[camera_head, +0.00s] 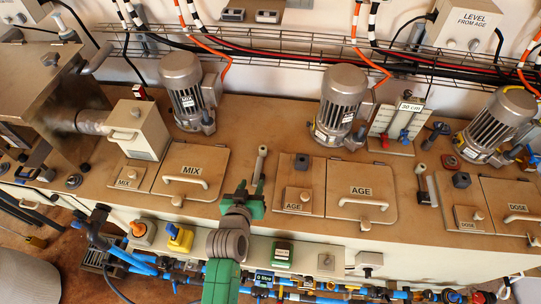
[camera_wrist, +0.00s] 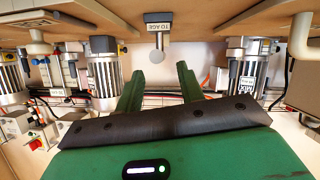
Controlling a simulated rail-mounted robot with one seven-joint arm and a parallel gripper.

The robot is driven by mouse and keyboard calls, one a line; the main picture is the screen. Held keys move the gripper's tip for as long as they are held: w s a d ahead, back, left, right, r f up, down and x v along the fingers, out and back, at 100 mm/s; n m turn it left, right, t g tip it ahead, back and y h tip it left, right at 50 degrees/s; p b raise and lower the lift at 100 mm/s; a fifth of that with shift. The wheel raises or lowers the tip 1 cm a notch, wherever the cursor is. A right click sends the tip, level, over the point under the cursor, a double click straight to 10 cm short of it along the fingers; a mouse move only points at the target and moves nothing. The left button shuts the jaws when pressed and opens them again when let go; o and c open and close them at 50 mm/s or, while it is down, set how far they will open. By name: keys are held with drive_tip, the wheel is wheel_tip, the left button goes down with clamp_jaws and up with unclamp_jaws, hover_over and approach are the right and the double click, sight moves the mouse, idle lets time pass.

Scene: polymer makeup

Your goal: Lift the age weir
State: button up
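The knob lies just beyond the fingertips, lined up with the gap.
The MIX lid (camera_head: 183,184) is left of my gripper and the AGE lid (camera_head: 347,207) right, both with raised handles. Motors (camera_head: 342,100) stand behind on the deck. A wire cable tray (camera_head: 270,52) runs along the wall. Blue pipes (camera_head: 330,300) run below the front edge.

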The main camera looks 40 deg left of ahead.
sight(256, 177)
drive_tip(key=shift+s+d, duration=0.1)
drive_tip(key=shift+w+f, duration=0.2)
drive_tip(key=shift+f, duration=0.15)
drive_tip(key=b+x, duration=0.2)
drive_tip(key=x, duration=0.4)
drive_tip(key=shift+w+a, duration=0.25)
drive_tip(key=shift+w, duration=0.1)
drive_tip(key=shift+r, duration=0.15)
clamp_jaws()
